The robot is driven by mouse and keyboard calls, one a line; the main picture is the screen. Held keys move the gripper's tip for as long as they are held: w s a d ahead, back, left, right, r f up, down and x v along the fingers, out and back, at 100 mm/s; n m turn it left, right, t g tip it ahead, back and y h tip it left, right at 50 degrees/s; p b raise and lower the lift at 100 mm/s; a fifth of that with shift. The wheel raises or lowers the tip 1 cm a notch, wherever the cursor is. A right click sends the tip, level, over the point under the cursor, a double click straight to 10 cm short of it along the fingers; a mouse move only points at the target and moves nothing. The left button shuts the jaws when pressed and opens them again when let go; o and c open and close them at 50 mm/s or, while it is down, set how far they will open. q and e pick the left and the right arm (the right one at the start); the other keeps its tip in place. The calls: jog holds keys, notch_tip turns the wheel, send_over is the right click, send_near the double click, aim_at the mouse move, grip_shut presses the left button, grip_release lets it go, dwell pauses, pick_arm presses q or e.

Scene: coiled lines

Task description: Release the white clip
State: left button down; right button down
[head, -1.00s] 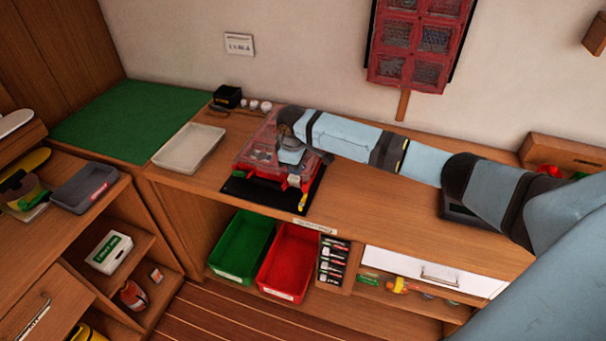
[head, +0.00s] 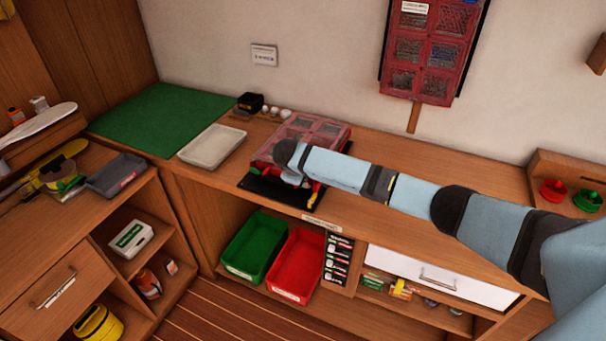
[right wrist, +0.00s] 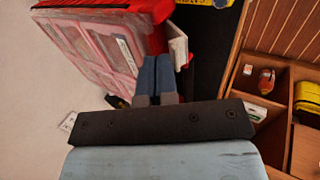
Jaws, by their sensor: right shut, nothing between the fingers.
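A red case with a clear, compartmented lid (head: 318,127) sits on a black mat (head: 262,188) on the bench. It fills the upper left of the right wrist view (right wrist: 95,45). A white clip (right wrist: 178,46) stands out from the case's red edge in that view. My right gripper (right wrist: 156,62) is shut and empty, its fingertips against or very near the red edge, just beside the clip. I cannot tell whether they touch it. In the head view my right arm hides the case's front, and the clip cannot be made out. My left gripper is not in view.
A pale tray (head: 212,147) and a green mat (head: 160,118) lie left of the case. A small black box (head: 250,102) stands behind. Green (head: 254,246) and red (head: 297,264) bins sit below the bench. A red compartment panel (head: 432,50) hangs on the wall.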

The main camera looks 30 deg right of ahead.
jog(key=shift+w+d+f, duration=0.4)
jog(key=shift+d, duration=0.2)
jog(key=shift+r, duration=0.15)
jog(key=shift+d+r, duration=0.15)
jog(key=shift+r, duration=0.15)
jog(key=r+p, duration=0.1)
jog(key=w+d+r+p, duration=0.1)
jog(key=r+p, duration=0.1)
jog(key=shift+w+d+r, duration=0.15)
jog(key=shift+d, duration=0.15)
jog(key=b+v, duration=0.1)
jog(key=v, duration=0.8)
jog(key=shift+a, duration=0.2)
